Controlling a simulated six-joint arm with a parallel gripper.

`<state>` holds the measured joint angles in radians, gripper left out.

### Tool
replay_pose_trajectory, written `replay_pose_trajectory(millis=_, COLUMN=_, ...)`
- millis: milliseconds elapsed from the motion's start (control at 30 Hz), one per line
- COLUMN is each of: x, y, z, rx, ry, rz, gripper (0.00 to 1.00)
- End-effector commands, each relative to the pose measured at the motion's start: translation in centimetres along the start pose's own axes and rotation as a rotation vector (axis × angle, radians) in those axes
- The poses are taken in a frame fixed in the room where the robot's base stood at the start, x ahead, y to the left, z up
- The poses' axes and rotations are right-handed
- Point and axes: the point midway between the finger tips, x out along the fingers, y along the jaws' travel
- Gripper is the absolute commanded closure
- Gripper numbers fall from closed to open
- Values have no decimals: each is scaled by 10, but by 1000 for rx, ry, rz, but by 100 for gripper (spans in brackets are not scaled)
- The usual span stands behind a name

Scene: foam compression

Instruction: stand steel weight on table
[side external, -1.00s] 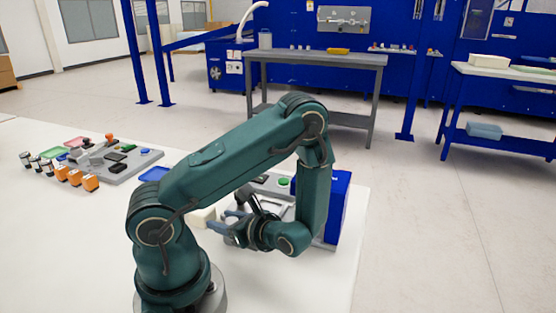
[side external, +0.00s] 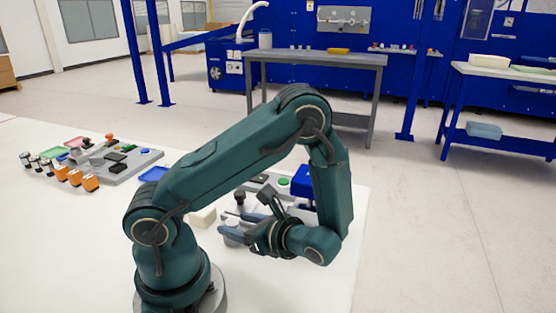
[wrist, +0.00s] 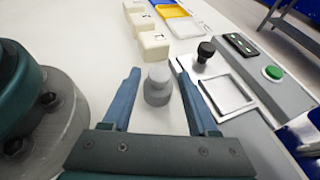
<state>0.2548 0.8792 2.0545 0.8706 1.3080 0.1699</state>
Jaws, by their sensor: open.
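The steel weight (wrist: 158,86) is a small grey cylinder with a narrower knob on top. It stands upright on the white table in the wrist view, between the two blue fingers of my gripper (wrist: 156,70). Gaps show on both sides of it, so the fingers do not appear to grip it. In the side view my gripper (side external: 228,223) is low over the table, fingers apart, and the weight (side external: 233,238) is partly hidden by them.
Cream foam blocks (wrist: 154,45) stand in a row beyond the weight. A grey station with a black knob (wrist: 206,49), square frame and green button (wrist: 272,73) is close on the right.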

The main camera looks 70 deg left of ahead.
Motion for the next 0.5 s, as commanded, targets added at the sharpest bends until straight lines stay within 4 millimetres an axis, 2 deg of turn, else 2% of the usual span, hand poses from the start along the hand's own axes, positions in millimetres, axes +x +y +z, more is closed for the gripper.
replay_pose_trajectory(millis=33, x=-12, y=-1, z=-1, rx=-3, ry=5, rz=-7, gripper=41)
replay_pose_trajectory(millis=200, x=-43, y=-1, z=-1, rx=-1, ry=3, rz=-4, gripper=41)
replay_pose_trajectory(millis=500, x=-66, y=2, z=2, rx=-30, ry=41, rz=16, gripper=41)
